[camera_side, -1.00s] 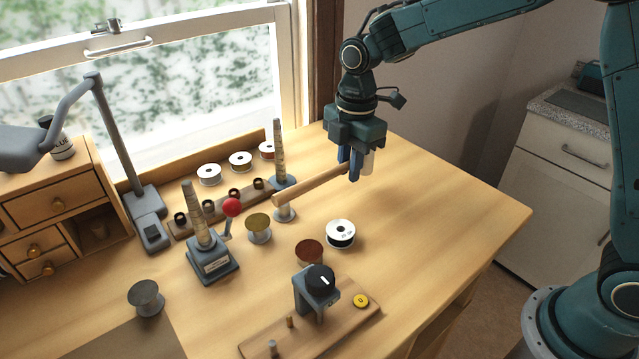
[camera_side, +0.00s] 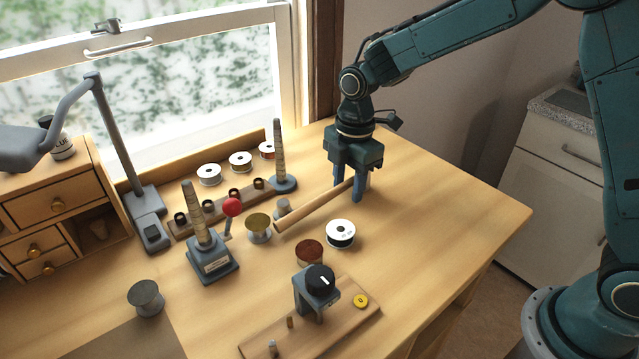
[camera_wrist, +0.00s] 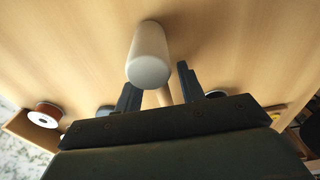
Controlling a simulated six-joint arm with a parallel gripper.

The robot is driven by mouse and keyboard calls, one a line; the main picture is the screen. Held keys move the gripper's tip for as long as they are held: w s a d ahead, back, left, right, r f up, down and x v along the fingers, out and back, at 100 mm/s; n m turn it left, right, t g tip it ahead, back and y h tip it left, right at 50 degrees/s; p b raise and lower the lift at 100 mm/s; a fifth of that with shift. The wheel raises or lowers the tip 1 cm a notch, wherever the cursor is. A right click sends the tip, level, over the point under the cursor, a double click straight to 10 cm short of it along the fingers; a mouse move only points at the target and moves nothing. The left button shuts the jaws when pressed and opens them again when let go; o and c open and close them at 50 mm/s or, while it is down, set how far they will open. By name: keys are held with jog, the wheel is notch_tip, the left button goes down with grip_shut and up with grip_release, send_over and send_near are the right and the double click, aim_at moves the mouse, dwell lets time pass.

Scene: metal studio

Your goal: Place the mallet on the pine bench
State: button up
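The mallet lies on the pine bench (camera_side: 440,205), its wooden handle (camera_side: 308,210) slanting down to the left. Its pale head is mostly hidden behind my gripper in the side view but shows clearly in the wrist view (camera_wrist: 148,55). My gripper (camera_side: 348,195) points down over the head end of the handle. Its two fingers are spread, one on each side of the handle. In the wrist view there is a gap between the handle and the fingers of my gripper (camera_wrist: 157,78).
A grey spool (camera_side: 283,208) stands close behind the handle, and a brass spool (camera_side: 258,228) is near its left end. A white-topped spool (camera_side: 340,230) and a copper-coloured spool (camera_side: 309,252) stand in front. The bench's right side is clear.

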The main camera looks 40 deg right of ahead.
jog(key=shift+r, duration=0.1)
notch_tip(320, 180, up, 12)
jog(key=shift+d, duration=0.3)
dwell(0.7)
jog(key=shift+r, duration=0.15)
dwell(0.3)
jog(key=s+d+r+m+t, duration=0.1)
jog(key=s+d+r+m, duration=0.25)
jog(key=s, duration=0.25)
jog(key=s+d+r+m+t, duration=0.2)
jog(key=s+r+m, duration=0.1)
jog(key=s+m, duration=0.25)
jog(key=s+d+f+m+t, duration=0.1)
jog(key=s+d+m, duration=0.1)
jog(key=s+m, duration=0.2)
jog(key=s+d+f+m+t, duration=0.1)
jog(key=s+m, duration=0.4)
jog(key=s, duration=0.5)
jog(key=shift+s+d+f+t+h, duration=0.25)
jog(key=shift+d+f+t+h, duration=0.1)
jog(key=shift+f, duration=0.3)
